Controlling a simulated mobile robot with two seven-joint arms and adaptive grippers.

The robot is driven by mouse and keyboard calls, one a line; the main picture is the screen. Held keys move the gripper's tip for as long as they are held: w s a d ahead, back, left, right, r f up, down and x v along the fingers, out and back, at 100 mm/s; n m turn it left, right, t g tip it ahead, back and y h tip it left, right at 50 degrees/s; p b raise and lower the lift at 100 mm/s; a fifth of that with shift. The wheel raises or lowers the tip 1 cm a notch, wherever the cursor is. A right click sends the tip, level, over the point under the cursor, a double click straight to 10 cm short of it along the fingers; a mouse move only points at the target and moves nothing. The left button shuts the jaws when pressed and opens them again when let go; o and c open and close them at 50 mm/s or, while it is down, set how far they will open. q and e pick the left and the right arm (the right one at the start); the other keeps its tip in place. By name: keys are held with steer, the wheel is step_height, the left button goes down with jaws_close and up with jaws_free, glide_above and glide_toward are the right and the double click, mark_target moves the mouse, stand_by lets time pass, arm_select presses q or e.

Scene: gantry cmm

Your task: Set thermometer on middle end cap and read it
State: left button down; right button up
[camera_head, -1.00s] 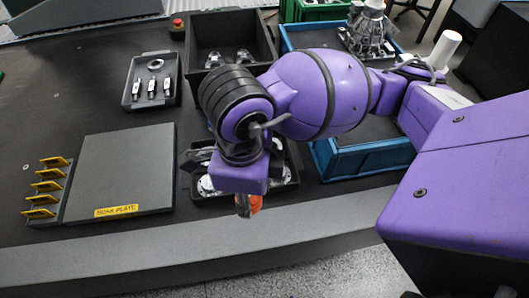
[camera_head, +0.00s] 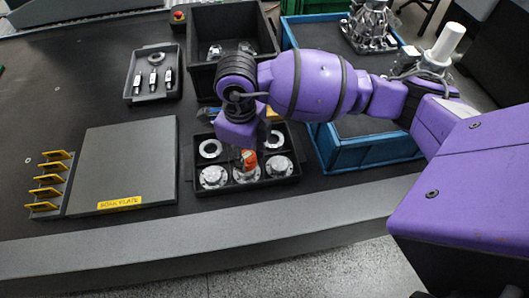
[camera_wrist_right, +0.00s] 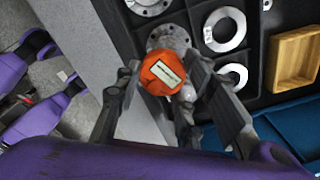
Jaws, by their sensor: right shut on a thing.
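An orange thermometer (camera_head: 249,159) with a small pale display is between the fingers of my right gripper (camera_head: 245,150). In the right wrist view, the fingers close on the orange thermometer (camera_wrist_right: 163,74) from both sides, its display facing the camera. The middle end cap (camera_head: 246,175), a silver flanged disc, sits in the front row of a black tray (camera_head: 262,187). It shows partly behind the thermometer in the wrist view (camera_wrist_right: 168,36). The thermometer is over this cap; whether they touch, I cannot tell. My left gripper is not in view.
Other end caps (camera_head: 213,176) (camera_head: 280,166) flank the middle one, with rings (camera_head: 210,148) behind. A wooden box (camera_wrist_right: 295,57) is beside them. A grey plate (camera_head: 130,165) lies left. A blue crate (camera_head: 365,153) stands right, a deep black bin (camera_head: 233,80) behind.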

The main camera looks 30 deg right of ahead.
steer(key=shift+w+f, duration=0.75)
steer(key=shift+f, duration=1.5)
steer(key=shift+f, duration=0.2)
steer(key=o, duration=1.3)
steer(key=shift+r, duration=0.15)
